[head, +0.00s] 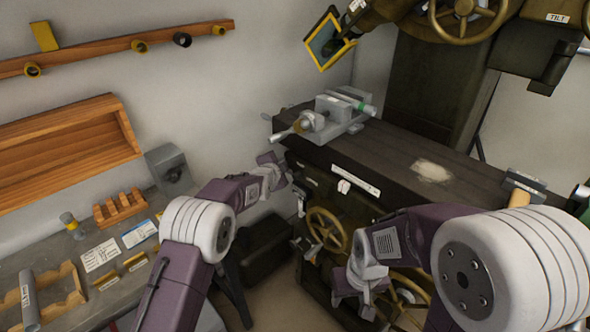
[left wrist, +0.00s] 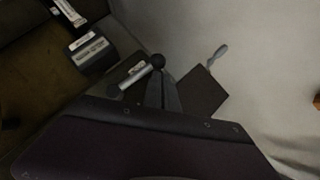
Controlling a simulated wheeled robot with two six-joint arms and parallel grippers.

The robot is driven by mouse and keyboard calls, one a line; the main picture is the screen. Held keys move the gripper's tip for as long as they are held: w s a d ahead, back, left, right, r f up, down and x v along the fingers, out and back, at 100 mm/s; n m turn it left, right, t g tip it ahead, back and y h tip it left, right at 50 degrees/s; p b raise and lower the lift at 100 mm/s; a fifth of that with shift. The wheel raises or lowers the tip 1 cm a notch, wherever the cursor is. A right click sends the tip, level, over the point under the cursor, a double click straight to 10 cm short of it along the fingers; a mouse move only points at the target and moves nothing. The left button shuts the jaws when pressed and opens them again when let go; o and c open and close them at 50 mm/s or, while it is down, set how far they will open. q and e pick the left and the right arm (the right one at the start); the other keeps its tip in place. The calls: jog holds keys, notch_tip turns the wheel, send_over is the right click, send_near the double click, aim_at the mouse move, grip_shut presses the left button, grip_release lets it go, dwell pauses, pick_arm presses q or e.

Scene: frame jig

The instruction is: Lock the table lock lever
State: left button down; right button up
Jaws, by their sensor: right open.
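My right gripper (head: 358,287) is open and empty, low in front of the handwheels.
A grey vise (head: 335,115) stands on the table's left end. Brass handwheels (head: 327,229) are below the table. A hammer (head: 522,190) lies at its right end. A bench (head: 118,272) with a wooden rack (head: 119,207) stands at the left. The table's middle is mostly clear.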

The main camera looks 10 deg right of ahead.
jog(key=shift+w+a+f, duration=0.1)
jog(key=shift+f, duration=0.1)
dwell(0.6)
jog(key=shift+f, duration=0.1)
